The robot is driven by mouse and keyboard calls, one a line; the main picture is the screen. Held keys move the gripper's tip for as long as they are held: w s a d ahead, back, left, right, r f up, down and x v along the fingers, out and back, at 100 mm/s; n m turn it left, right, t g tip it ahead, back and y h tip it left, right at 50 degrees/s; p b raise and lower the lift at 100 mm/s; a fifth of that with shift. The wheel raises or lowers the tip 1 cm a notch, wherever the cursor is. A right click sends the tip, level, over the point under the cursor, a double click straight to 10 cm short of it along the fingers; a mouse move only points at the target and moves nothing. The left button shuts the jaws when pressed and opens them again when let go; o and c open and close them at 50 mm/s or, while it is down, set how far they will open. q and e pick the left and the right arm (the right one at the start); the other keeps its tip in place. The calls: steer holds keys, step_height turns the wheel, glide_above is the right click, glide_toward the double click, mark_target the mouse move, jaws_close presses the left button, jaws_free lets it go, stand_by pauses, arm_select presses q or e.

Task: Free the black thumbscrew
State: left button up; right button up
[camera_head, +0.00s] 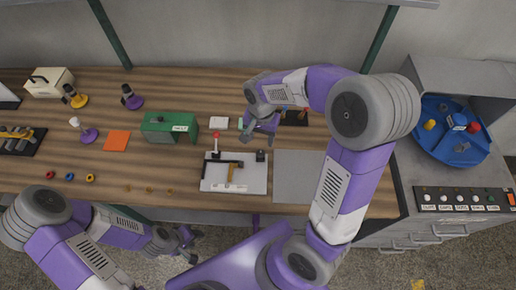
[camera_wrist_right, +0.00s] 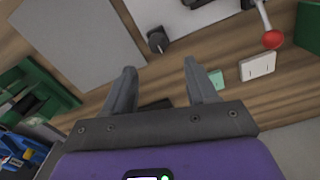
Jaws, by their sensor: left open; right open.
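The black thumbscrew (camera_head: 260,156) is a small dark knob at the right back corner of a white plate (camera_head: 208,184). It also shows in the right wrist view (camera_wrist_right: 157,40), beyond the gap between my fingertips. My right gripper (camera_head: 259,136) is open and empty, just behind the thumbscrew and apart from it. Its two fingers also show in the wrist view (camera_wrist_right: 160,70). My left gripper (camera_head: 194,246) is open and empty in front of the bench's front edge, far from the plate. The thumbscrew's underside is hidden.
The plate carries a red-tipped lever (camera_head: 216,135) and a yellow-handled clamp (camera_head: 230,175). A grey mat (camera_head: 298,176) lies right of it, a green box (camera_head: 158,127) to the left. A white switch (camera_wrist_right: 257,65) and small green block (camera_wrist_right: 217,79) lie near my right fingers.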

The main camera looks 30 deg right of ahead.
mark_target(261, 152)
steer(key=shift+s+f, duration=0.2)
steer(key=shift+f, duration=0.3)
step_height(261, 152, down, 6)
steer(key=shift+f+b, duration=0.2)
steer(key=shift+b, duration=0.8)
steer(key=c, duration=1.1)
steer(key=shift+o, duration=0.2)
